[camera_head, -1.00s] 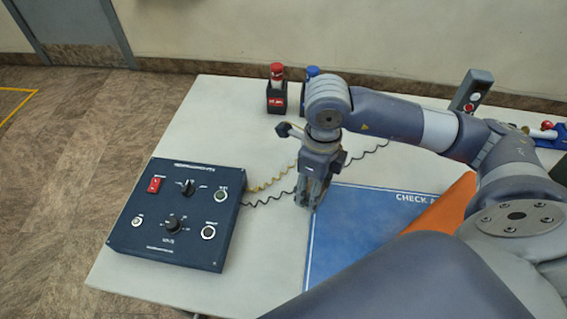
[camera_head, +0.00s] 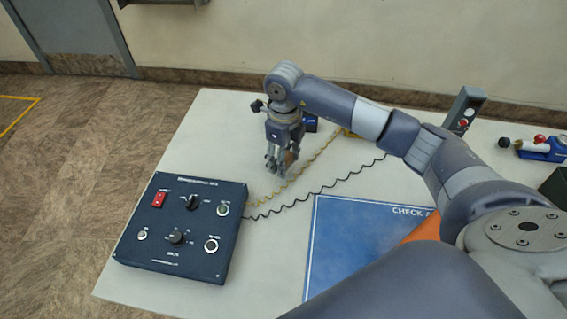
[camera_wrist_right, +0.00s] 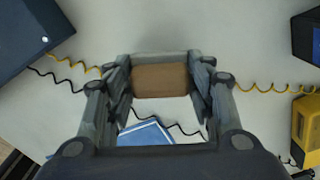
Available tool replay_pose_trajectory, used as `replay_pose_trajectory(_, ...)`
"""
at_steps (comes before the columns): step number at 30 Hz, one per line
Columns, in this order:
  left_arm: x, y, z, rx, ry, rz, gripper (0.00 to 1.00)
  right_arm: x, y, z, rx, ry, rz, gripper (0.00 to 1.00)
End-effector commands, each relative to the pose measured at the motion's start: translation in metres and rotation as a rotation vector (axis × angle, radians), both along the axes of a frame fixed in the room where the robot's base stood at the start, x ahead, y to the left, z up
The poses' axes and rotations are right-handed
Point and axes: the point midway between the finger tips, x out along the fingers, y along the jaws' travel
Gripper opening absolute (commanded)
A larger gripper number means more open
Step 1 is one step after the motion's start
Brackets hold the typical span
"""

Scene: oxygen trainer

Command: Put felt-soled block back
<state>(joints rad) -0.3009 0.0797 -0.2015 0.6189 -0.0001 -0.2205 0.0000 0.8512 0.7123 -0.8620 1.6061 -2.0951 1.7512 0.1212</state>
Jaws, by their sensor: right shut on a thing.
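The felt-soled block (camera_wrist_right: 160,80), a brown block, is between the fingers of my right gripper (camera_wrist_right: 160,88) in the wrist view. The gripper is shut on the block. The block's underside is hidden, and I cannot tell its height above the table. My left gripper is not in view.
The dark control box (camera_head: 180,228) is at the front left. Yellow (camera_head: 317,158) and black (camera_head: 340,182) coiled cords cross the table. The blue mat (camera_head: 350,245) lies at the front. A yellow device (camera_wrist_right: 307,130) and a dark box (camera_wrist_right: 307,38) are right in the wrist view.

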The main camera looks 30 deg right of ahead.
Motion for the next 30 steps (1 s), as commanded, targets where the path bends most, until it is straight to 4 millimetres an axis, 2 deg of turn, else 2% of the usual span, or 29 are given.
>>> replay_pose_trajectory(5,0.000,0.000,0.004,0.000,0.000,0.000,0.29,0.003,0.000,-0.007,-0.001,0.004,0.000,0.27)
replay_pose_trajectory(12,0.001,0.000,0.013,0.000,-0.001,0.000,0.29,0.003,0.000,-0.035,0.000,0.001,0.001,0.27)
replay_pose_trajectory(22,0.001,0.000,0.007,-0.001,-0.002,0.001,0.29,0.003,0.000,-0.040,-0.001,-0.001,0.001,0.27)
replay_pose_trajectory(23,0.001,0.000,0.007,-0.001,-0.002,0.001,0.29,0.003,0.000,-0.040,-0.001,-0.001,0.001,0.52)
replay_pose_trajectory(25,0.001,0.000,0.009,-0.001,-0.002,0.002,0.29,0.003,0.000,-0.039,-0.001,-0.001,0.001,0.68)
replay_pose_trajectory(30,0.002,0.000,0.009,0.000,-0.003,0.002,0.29,0.003,0.000,-0.039,0.000,0.000,0.001,0.69)
